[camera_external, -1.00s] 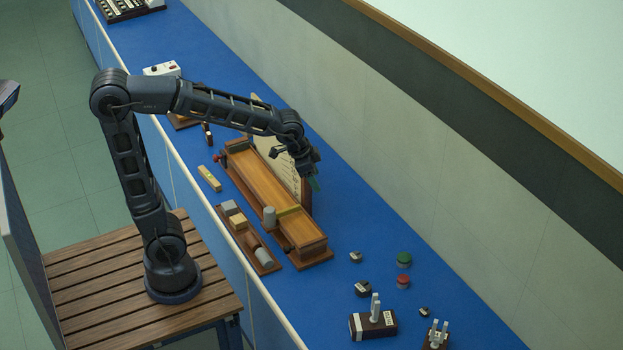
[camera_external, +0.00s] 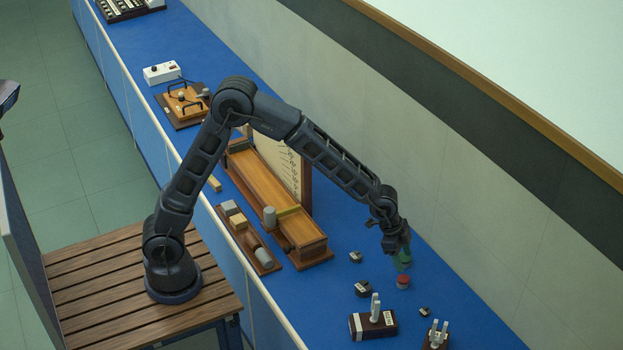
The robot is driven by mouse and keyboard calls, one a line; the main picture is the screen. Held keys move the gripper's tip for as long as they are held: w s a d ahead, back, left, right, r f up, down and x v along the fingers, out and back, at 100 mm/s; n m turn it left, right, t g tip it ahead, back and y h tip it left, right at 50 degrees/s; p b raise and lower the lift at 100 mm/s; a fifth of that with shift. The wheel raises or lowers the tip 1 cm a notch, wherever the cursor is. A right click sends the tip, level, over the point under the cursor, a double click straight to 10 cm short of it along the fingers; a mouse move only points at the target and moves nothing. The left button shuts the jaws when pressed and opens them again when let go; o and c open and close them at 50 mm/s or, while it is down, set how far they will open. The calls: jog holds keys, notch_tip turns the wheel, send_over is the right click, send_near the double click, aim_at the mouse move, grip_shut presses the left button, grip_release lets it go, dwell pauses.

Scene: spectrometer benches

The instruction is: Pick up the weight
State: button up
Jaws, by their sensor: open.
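My gripper (camera_external: 398,251) is open and points down over the right part of the blue bench. It is close above or beside a green-topped small round piece (camera_external: 404,265), which it partly covers. I cannot tell whether they touch. A red-topped round piece (camera_external: 403,282) stands just in front. I cannot tell for certain which object is the weight. Small dark block-like pieces lie nearby, one (camera_external: 355,257) left of the gripper, a larger one (camera_external: 362,288) lower and one (camera_external: 424,311) to the right. A grey upright cylinder (camera_external: 269,217) stands at the long wooden trough.
The wooden trough (camera_external: 262,190) with a back board (camera_external: 286,169) lies left of the gripper. A small tray (camera_external: 262,262) holds grey and tan blocks. Dark blocks with upright prongs (camera_external: 373,323) (camera_external: 436,338) stand at the front. The wall (camera_external: 450,190) runs behind the bench.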

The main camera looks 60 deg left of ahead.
jog(key=m, duration=0.1)
send_near(425, 311)
notch_tip(425, 311, down, 2)
jog(key=shift+w+d+f+g, duration=0.1)
jog(key=shift+w+g, duration=0.1)
jog(key=shift+g, duration=0.1)
jog(key=shift+h, duration=0.3)
jog(key=shift+w+x, duration=0.15)
jog(key=shift+x, duration=1.25)
jog(key=shift+w+x, duration=0.1)
jog(key=shift+x, duration=1.35)
jog(key=c, duration=1.1)
